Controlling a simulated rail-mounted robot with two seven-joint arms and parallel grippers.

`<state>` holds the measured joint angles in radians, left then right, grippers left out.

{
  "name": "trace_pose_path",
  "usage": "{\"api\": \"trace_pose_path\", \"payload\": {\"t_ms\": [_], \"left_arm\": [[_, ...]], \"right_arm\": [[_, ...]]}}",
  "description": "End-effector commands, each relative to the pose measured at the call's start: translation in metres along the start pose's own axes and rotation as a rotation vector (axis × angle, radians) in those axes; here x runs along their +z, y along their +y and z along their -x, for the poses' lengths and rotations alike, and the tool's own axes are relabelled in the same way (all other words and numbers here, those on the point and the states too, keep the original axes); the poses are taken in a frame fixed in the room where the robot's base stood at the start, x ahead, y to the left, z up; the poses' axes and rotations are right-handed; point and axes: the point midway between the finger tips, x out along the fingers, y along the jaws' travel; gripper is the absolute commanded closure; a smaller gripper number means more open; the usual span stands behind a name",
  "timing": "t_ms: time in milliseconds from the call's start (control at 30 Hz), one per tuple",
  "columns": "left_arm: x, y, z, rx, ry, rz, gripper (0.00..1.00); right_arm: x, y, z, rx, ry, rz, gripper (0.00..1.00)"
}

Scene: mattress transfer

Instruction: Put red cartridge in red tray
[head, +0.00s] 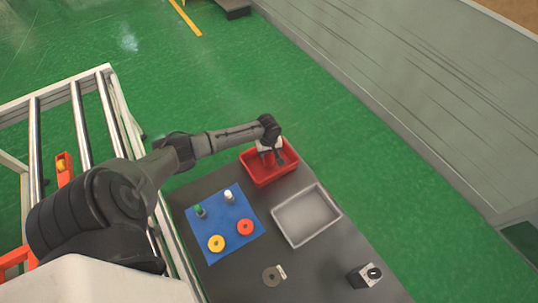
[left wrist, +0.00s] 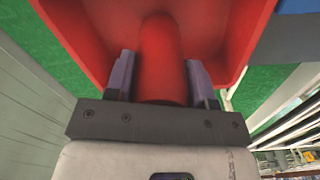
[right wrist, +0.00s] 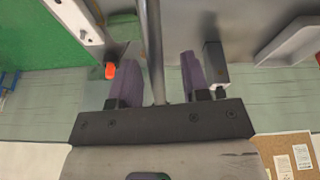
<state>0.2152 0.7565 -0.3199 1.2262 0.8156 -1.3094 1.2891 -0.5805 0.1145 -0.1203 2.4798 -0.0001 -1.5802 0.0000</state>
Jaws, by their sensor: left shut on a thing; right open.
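The red cartridge (left wrist: 162,62) is a smooth red cylinder. In the left wrist view it stands between the two fingers of my left gripper (left wrist: 160,80), which is shut on it. The red tray (left wrist: 90,25) spreads around and beyond the cartridge in that view. In the head view my left gripper (head: 271,158) points down at the red tray (head: 275,178), at the far end of the dark table. Whether the cartridge touches the tray floor cannot be told. My right gripper (right wrist: 158,85) is open, out of the head view; a metal pole shows between its fingers.
A grey tray (head: 305,215) stands beside the red one. A blue mat (head: 227,243) holds a yellow ring (head: 216,243), a red ring (head: 245,227) and two small upright cylinders. A grey disc (head: 271,276) and a black block (head: 364,277) lie nearer. A roller rack (head: 80,120) stands left.

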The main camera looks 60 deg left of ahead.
Motion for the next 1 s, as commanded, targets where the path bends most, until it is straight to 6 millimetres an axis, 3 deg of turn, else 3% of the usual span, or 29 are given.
{"api": "trace_pose_path", "payload": {"t_ms": [167, 600, 633, 867, 1000], "left_arm": [[0.000, 0.001, -0.015, 0.003, 0.000, 0.000, 0.80], [0.000, 0.001, -0.019, 0.002, 0.000, 0.001, 0.80], [0.000, 0.000, -0.019, 0.001, 0.000, 0.000, 0.48], [0.000, 0.000, -0.019, 0.001, 0.000, 0.000, 0.26], [0.000, 0.000, -0.019, 0.001, 0.000, 0.000, 0.25]], "right_arm": [[0.001, 0.001, -0.002, 0.004, 0.000, 0.004, 0.57], [0.001, 0.003, -0.003, 0.008, 0.000, 0.009, 0.57], [0.001, 0.003, -0.003, 0.007, 0.000, 0.009, 0.57], [0.001, 0.002, -0.002, 0.005, 0.000, 0.005, 0.57], [0.001, 0.001, -0.002, 0.002, 0.001, 0.002, 0.57]]}}
